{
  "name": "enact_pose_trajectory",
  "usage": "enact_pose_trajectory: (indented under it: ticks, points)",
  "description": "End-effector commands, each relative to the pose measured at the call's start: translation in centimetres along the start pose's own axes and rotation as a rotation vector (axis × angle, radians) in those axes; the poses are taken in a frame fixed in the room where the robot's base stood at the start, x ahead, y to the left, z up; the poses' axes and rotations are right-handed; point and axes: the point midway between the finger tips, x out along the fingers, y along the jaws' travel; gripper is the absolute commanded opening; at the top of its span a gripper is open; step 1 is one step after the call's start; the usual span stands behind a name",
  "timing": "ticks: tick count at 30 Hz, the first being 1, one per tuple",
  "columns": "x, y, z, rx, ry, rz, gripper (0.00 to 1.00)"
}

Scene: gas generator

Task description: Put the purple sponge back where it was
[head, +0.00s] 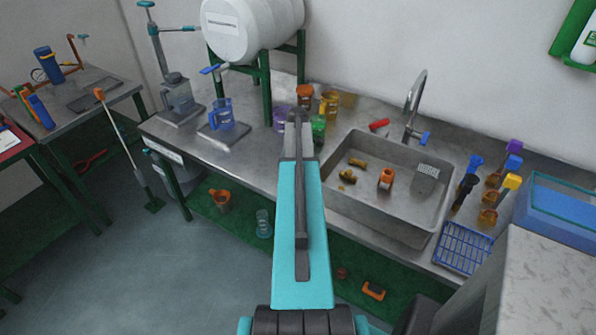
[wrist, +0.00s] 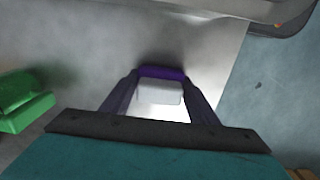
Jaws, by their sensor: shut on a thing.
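My gripper (wrist: 160,88) is shut on a block with a purple edge and a pale, whitish face, which I take for the purple sponge (wrist: 162,73). It sits between the two dark fingers in the wrist view. In the head view my arm reaches over the counter left of the sink, and the arm hides the gripper's hold and the sponge. A metal surface shows beyond the sponge in the wrist view; whether the sponge touches it I cannot tell.
The sink (head: 342,166) holds an orange item (head: 386,178) and several yellowish pieces. A green object (wrist: 22,102) lies left of my gripper in the wrist view. A purple container (head: 280,118) and a green one (head: 319,129) flank the arm. A blue jug (head: 222,116) stands left.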

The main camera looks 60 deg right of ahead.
Motion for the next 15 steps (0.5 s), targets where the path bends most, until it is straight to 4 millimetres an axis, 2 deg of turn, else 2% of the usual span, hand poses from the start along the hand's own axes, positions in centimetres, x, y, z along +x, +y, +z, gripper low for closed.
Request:
enact_pose_trajectory:
  ticks: [8, 9, 12, 15]
  points:
    - [0.34, -0.01, -0.01, 0.0, 0.0, 0.0, 0.36]
    - [0.31, -0.01, -0.02, 0.0, 0.0, 0.0, 0.57]
    - [0.28, -0.02, -0.02, 0.0, 0.0, 0.0, 0.73]
    - [0.27, -0.02, -0.02, 0.0, 0.0, 0.0, 0.73]
